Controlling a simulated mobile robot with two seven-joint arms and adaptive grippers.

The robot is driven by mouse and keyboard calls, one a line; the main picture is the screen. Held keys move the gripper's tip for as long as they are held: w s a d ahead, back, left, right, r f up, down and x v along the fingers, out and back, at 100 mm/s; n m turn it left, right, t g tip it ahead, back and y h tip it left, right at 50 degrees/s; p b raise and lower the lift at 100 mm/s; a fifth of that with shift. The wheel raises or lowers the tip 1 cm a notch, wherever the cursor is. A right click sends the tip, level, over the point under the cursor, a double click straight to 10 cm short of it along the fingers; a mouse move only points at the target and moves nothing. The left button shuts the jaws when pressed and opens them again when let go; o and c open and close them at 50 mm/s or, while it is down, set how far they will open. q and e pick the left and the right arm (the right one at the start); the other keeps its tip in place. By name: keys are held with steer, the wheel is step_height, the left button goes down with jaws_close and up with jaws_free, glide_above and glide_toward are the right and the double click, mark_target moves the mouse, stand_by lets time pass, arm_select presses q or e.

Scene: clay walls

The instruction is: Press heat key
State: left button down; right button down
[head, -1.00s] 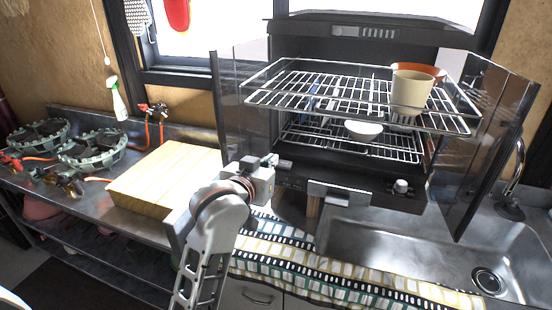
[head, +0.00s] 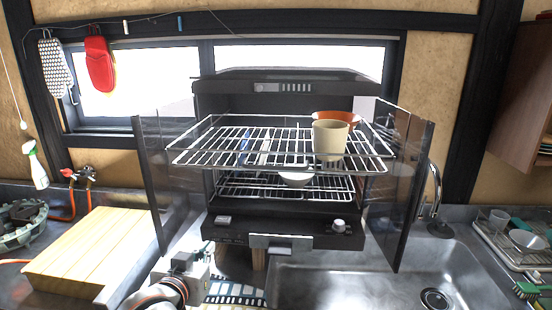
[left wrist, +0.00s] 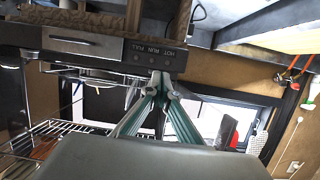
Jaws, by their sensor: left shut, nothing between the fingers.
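The dish dryer's front strip (head: 290,238) runs below its open racks. In the left wrist view its dark control panel (left wrist: 155,54) carries a row of small round keys with tiny lettering that seems to include HOT, RUN and FULL. I cannot tell for certain which key is the heat key. My left gripper (head: 184,262) is at the lower left of the dryer in the head view. In the left wrist view its green-grey fingers (left wrist: 160,82) are shut and empty, tips close to the panel's edge; contact cannot be told. My right gripper is not in view.
Open glass doors (head: 408,185) flank the wire racks (head: 215,150), which hold a beige cup (head: 330,138), an orange bowl and a white bowl (head: 296,179). A wooden board (head: 90,250) lies left on the counter. The sink (head: 330,285) is at lower right.

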arm_select(q)
steer(key=s+f+m+g, duration=0.1)
steer(key=s+f, duration=0.7)
steer(key=f, duration=0.4)
steer(key=s+a+f+m+g, duration=0.1)
steer(key=s+f, duration=0.8)
steer(key=f, duration=0.2)
steer(key=s+a+f+m+g+h, duration=0.1)
steer(key=s+f+g, duration=0.1)
steer(key=s+f, duration=0.6)
step_height(320, 180, down, 5)
steer(key=shift+s+a+r, duration=0.2)
steer(key=shift+s+a, duration=0.05)
steer(key=shift+s, duration=0.1)
